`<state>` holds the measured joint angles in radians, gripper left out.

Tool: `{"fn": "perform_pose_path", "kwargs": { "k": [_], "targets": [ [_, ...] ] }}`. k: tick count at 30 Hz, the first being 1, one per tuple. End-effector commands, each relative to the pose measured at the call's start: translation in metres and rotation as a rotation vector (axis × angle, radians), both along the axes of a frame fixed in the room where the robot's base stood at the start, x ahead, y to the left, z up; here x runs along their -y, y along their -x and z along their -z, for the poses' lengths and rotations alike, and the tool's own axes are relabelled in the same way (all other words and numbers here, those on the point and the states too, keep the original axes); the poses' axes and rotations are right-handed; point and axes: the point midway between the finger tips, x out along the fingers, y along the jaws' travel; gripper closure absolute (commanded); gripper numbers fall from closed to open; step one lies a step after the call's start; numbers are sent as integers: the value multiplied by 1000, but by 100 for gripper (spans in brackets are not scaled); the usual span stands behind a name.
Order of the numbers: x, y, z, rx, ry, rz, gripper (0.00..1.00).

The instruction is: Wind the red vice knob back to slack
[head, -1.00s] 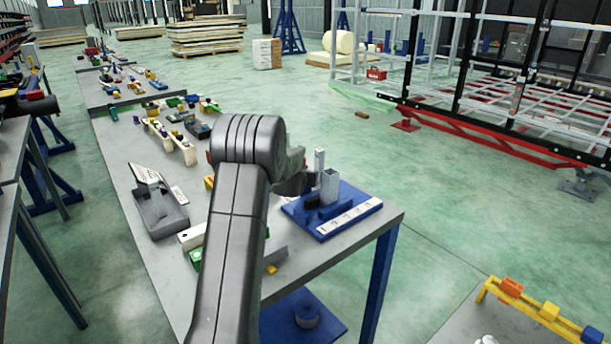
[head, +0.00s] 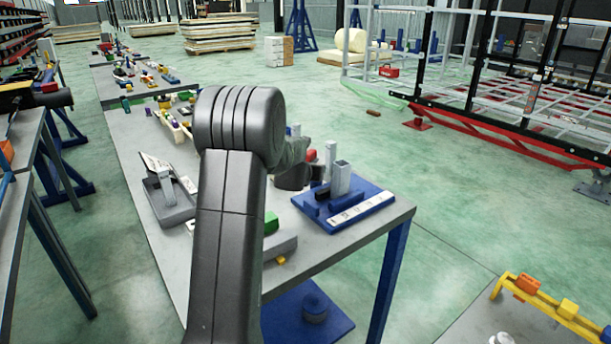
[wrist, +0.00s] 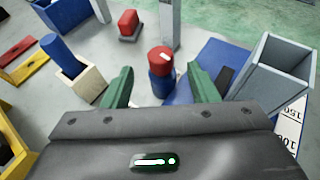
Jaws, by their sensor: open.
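The red knob (wrist: 160,58), with a pale mark on its top, sits on a short blue cylinder (wrist: 161,86) in the wrist view. My gripper (wrist: 161,86) is open, with its green fingers on either side of the blue cylinder and a gap to each. The knob is not gripped. The blue vice base (wrist: 216,58) lies to the right, with a square grey tube (wrist: 270,66) on it. In the head view the vice base (head: 375,203) is at the bench's near right corner.
A grey post (wrist: 169,22) rises just beyond the knob. A red block (wrist: 128,24) stands behind to the left. A blue peg in a wooden block (wrist: 82,82) stands left of my gripper.

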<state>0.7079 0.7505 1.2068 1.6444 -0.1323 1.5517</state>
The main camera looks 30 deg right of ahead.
Motion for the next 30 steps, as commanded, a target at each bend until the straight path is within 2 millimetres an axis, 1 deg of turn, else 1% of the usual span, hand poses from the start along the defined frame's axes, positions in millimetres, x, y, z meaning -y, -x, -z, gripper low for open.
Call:
{"fn": "perform_pose_path", "kwargs": {
  "k": [3, 9, 15, 27, 29, 30],
  "targets": [
    [-15, 13, -8, 1, 2, -1, 46],
    [-36, 31, -20, 0, 1, -1, 46],
    [-47, 41, -26, 0, 0, -1, 46],
    [-49, 43, -27, -1, 1, -3, 46],
    [-51, 39, -29, -9, 13, -22, 46],
    [-54, 33, -32, -22, 31, -50, 46]
  ]
}}
